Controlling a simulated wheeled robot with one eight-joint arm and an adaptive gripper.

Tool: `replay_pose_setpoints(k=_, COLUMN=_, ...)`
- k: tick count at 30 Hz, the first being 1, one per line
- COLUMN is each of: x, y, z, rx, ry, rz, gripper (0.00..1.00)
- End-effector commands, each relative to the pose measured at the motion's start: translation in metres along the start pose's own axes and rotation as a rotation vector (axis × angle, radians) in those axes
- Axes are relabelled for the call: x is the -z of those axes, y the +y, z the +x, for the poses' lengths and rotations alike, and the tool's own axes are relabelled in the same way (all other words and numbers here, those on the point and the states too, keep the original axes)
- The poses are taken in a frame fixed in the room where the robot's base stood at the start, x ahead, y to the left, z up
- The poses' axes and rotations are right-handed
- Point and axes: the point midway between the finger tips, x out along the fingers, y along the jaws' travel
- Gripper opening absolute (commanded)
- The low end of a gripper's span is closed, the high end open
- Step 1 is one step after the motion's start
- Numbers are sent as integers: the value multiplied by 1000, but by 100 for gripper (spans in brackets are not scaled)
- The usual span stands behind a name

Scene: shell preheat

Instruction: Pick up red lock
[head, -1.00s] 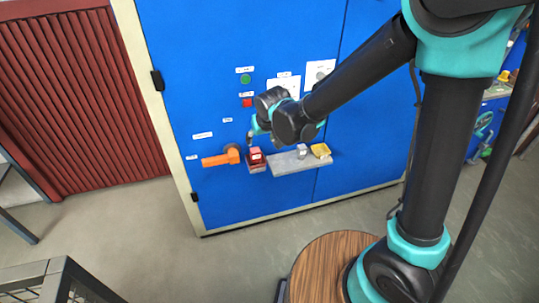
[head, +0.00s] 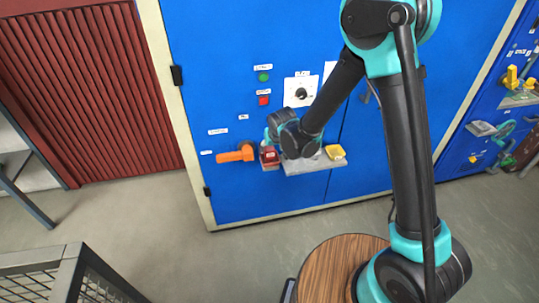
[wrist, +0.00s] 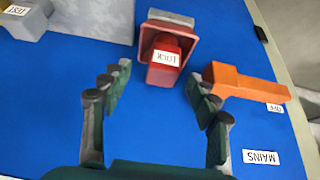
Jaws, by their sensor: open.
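The red lock (wrist: 164,58), with a white label reading LOCK, sits in a small red tray (wrist: 196,49) fixed to the blue panel. In the head view the lock (head: 269,155) is just right of the orange handle. My gripper (wrist: 160,98) is open and empty in the wrist view. Its fingers are spread to either side below the lock, and the lock lies ahead of the gap between them, apart from both. In the head view the fingers are mostly hidden by my wrist.
The orange MAINS handle (wrist: 240,83) sticks out close to my right-hand finger in the wrist view. A grey shelf (head: 300,168) beside the lock carries a yellow item (head: 335,152). A grey TEST block (wrist: 28,15) is at the wrist view's upper left.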

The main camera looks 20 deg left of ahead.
Motion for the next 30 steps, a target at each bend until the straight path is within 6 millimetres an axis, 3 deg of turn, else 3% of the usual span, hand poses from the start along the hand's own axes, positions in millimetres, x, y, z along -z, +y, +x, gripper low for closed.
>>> replay_pose_setpoints(k=5, x=1, y=-1, z=8, rx=0, ry=0, rz=0, gripper=60)
replay_pose_setpoints(k=16, x=4, y=-4, z=49, rx=0, ry=0, rz=0, gripper=60)
replay_pose_setpoints(k=26, x=3, y=-4, z=54, rx=0, ry=0, rz=0, gripper=60)
replay_pose_setpoints(k=30, x=3, y=-4, z=54, rx=0, ry=0, rz=0, gripper=45)
